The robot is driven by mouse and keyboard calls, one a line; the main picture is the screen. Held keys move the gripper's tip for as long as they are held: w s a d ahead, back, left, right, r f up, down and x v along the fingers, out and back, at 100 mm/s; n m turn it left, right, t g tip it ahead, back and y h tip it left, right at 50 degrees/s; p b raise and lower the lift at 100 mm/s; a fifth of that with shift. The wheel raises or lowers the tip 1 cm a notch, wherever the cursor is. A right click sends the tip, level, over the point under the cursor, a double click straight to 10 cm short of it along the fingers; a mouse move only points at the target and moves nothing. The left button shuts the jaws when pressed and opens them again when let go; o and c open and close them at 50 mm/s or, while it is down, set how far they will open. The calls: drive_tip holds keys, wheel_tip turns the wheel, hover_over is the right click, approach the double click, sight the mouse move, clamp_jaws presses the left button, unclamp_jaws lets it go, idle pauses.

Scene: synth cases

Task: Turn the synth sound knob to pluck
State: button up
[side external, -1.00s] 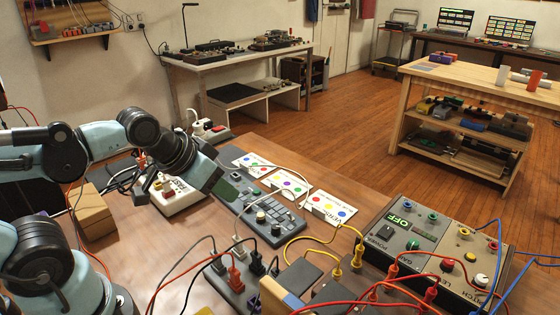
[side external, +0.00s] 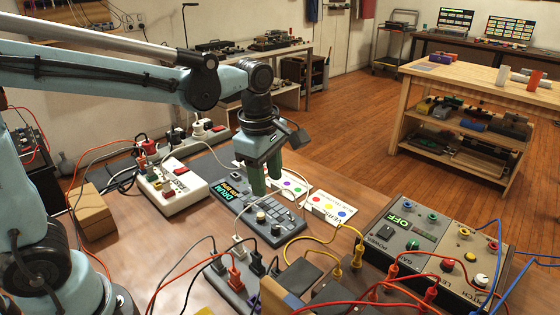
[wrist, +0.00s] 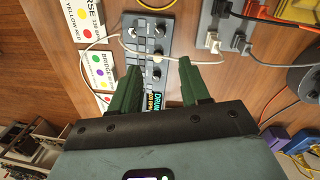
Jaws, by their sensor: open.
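The grey synth (side external: 291,222) lies on the wooden bench, with rows of buttons and a display (side external: 224,191) whose large green letters read DRUM. I cannot read which is the sound knob. The wrist view also shows the synth (wrist: 148,18) and a pale knob (wrist: 158,57). My gripper (side external: 266,185) points down above the synth's far side, its green fingers apart and empty. In the wrist view its fingers (wrist: 160,68) straddle the display end; the display is partly hidden.
White cards with coloured dots (side external: 331,208) lie behind the synth. A white box with plugs (side external: 172,190) stands to the left. A grey patch box (side external: 233,286) with cables is in front. A control panel (side external: 401,236) reading OFF stands right. A white cable loops near the synth.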

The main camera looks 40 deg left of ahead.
sight(276, 226)
drive_tip(key=f+n, duration=0.1)
drive_tip(key=f, duration=0.3)
drive_tip(key=w+f+n, duration=0.1)
drive_tip(key=f, duration=0.3)
drive_tip(key=f+n, duration=0.1)
drive_tip(key=f, duration=0.4)
drive_tip(key=shift+w+d+g, duration=0.25)
drive_tip(key=shift+d+g, duration=0.1)
drive_tip(key=shift+g, duration=0.05)
clamp_jaws()
